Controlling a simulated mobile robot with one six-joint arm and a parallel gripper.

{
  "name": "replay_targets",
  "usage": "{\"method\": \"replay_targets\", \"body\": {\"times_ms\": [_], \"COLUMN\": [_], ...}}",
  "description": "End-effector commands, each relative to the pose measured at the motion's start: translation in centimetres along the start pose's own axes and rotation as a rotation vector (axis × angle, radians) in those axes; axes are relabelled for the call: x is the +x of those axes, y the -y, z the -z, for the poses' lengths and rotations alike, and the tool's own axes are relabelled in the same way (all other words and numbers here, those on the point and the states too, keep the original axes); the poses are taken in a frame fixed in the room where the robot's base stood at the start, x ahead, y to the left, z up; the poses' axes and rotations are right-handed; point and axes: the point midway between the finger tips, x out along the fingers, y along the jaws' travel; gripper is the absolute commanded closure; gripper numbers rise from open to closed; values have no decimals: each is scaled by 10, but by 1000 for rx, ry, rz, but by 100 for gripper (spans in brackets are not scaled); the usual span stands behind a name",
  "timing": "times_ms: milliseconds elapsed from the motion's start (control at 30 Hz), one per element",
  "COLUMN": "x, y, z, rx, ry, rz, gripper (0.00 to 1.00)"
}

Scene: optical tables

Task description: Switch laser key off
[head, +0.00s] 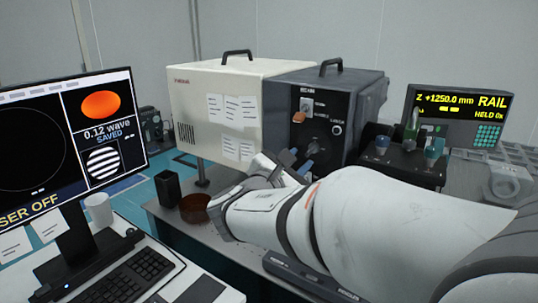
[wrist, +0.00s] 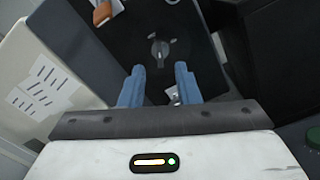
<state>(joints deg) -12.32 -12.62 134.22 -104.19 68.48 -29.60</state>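The dark laser box (head: 365,105) has a black front panel (head: 335,113) with a small light plate (head: 306,104) near its top. An orange-brown tag (head: 298,117) hangs by that plate; the tag also shows at the upper left of the wrist view (wrist: 103,14). In the head view my arm partly hides the box's lower front.
A cream box (head: 215,115) with paper notes stands left of the laser box. The monitor (head: 70,135) reads "SER OFF", partly cut off. A rail readout (head: 458,115) is at right.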

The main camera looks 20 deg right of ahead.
Motion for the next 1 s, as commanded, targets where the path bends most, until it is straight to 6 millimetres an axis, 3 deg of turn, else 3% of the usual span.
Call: {"method": "replay_targets", "body": {"times_ms": [300, 700, 1000], "x": [44, 53, 52], "y": [1, 0, 0], "z": [0, 0, 0], "rx": [2, 3, 3], "ry": [0, -2, -2], "rz": [3, 0, 0], "gripper": [71, 71, 93]}}
